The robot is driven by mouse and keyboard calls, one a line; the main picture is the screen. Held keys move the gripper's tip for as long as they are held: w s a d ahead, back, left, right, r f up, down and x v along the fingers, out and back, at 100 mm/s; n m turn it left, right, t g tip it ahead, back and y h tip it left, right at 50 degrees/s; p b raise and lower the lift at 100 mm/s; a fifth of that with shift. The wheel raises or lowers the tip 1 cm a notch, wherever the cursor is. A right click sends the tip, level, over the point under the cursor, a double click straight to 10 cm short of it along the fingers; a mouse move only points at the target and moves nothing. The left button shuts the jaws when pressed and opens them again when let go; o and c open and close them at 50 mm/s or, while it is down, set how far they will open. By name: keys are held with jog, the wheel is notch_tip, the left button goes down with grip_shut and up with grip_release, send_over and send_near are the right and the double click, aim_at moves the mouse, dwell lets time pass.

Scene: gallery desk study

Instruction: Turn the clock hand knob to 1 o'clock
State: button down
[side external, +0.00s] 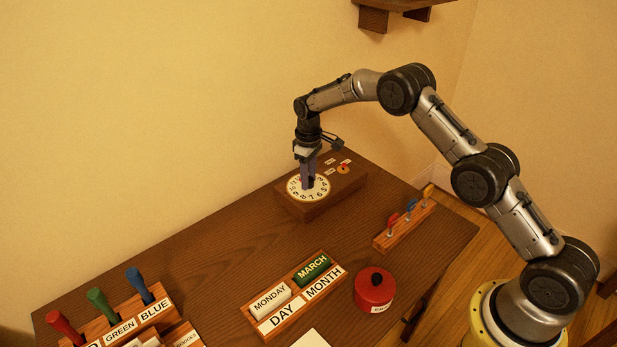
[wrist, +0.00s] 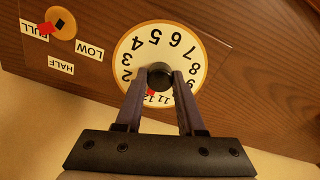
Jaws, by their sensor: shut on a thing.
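The clock dial (side external: 294,187) is a round cream disc with black numbers on a wooden box; it also shows in the wrist view (wrist: 142,55). A round black knob (wrist: 159,70) stands at its centre. A small red pointer tip (wrist: 151,93) shows at the dial's edge near 12, by the 11 and 12. My gripper (side external: 309,185) points down over the dial. Its two fingers (wrist: 160,78) are shut on the knob, one on each side. The fingers cover part of the dial, around 1 and 10, and hide the knob in the side view.
The same box carries an orange selector dial (side external: 343,169) with LOW, HALF and FULL labels. A peg rack (side external: 405,228), a red round button (side external: 375,290), a DAY/MONTH block (side external: 303,294) and coloured levers (side external: 139,285) stand farther off. The desk left of the clock is clear.

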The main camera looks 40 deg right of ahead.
jog(key=shift+m, duration=2.8)
jog(key=c, duration=0.5)
grip_release()
notch_tip(320, 180, up, 14)
jog(key=shift+f, duration=0.1)
